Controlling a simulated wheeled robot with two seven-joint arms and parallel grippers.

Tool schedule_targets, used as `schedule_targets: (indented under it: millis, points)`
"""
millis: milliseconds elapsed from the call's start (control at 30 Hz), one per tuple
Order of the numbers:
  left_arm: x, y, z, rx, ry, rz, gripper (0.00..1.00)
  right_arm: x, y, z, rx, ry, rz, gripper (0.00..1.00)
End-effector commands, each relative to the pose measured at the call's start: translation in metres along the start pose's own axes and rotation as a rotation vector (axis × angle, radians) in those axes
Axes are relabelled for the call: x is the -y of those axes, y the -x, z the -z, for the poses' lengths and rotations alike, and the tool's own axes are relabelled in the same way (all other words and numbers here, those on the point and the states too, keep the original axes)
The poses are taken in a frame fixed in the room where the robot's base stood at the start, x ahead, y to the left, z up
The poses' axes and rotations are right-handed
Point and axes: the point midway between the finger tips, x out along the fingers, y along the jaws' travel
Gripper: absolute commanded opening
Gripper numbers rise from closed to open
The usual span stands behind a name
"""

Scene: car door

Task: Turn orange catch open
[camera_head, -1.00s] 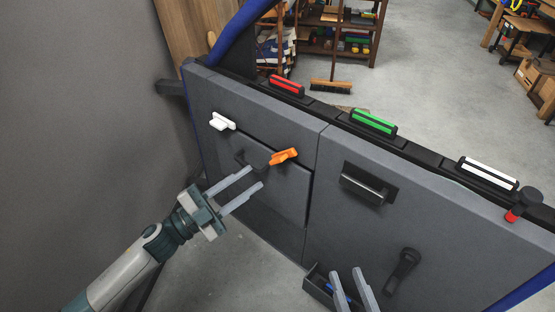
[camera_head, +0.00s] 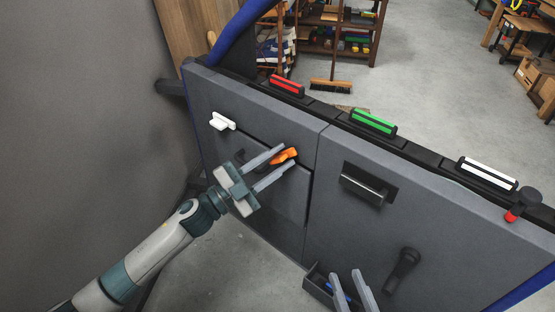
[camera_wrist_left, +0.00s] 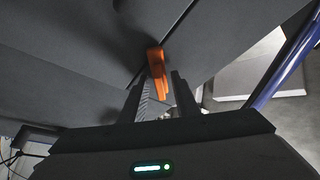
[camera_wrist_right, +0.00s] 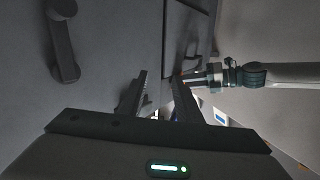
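The orange catch (camera_head: 286,155) is on the grey door panel (camera_head: 225,92), near the upper corner of a recessed compartment lid. My left gripper (camera_head: 283,157) is open, its two fingers reaching to either side of the catch. In the left wrist view the orange catch (camera_wrist_left: 157,66) stands between and just beyond the fingertips; I cannot tell if they touch it. My right gripper (camera_head: 350,274) is open and apart from the catch, low in front of the door. Its fingers (camera_wrist_right: 160,80) also show open and empty in the right wrist view.
A white catch (camera_head: 222,121) is left of the orange one. A black door handle (camera_head: 368,184) and a black crank (camera_head: 402,269) are on the right panel. Red (camera_head: 286,86), green (camera_head: 372,123) and white (camera_head: 488,174) pieces line the top edge. A dark bin (camera_head: 318,284) is low by my right gripper.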

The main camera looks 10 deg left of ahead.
Motion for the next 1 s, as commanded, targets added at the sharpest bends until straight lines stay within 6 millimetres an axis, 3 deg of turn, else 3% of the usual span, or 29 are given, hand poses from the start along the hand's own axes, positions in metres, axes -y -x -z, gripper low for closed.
schedule_targets:
  millis: [33, 167, 533, 767, 1000]
  points:
    - [0.0, 0.0, 0.0, 0.0, 0.0, 0.0, 0.28, 0.0, 0.0, 0.0, 0.0, 0.0, 0.0, 0.31]
    - [0.0, 0.0, 0.0, 0.0, 0.0, 0.0, 0.0, 0.0, 0.0, 0.0, 0.0, 0.0, 0.0, 0.31]
    - [0.0, 0.0, 0.001, 0.0, -0.012, -0.006, 0.0, -0.001, 0.0, -0.003, 0.023, -0.002, -0.001, 0.31]
    - [0.001, 0.0, 0.001, 0.0, -0.054, -0.023, 0.0, -0.009, 0.004, -0.025, 0.152, -0.01, -0.017, 0.31]
    - [0.002, -0.001, 0.002, 0.0, -0.136, -0.057, 0.0, -0.019, 0.018, -0.061, 0.371, -0.033, -0.037, 0.31]
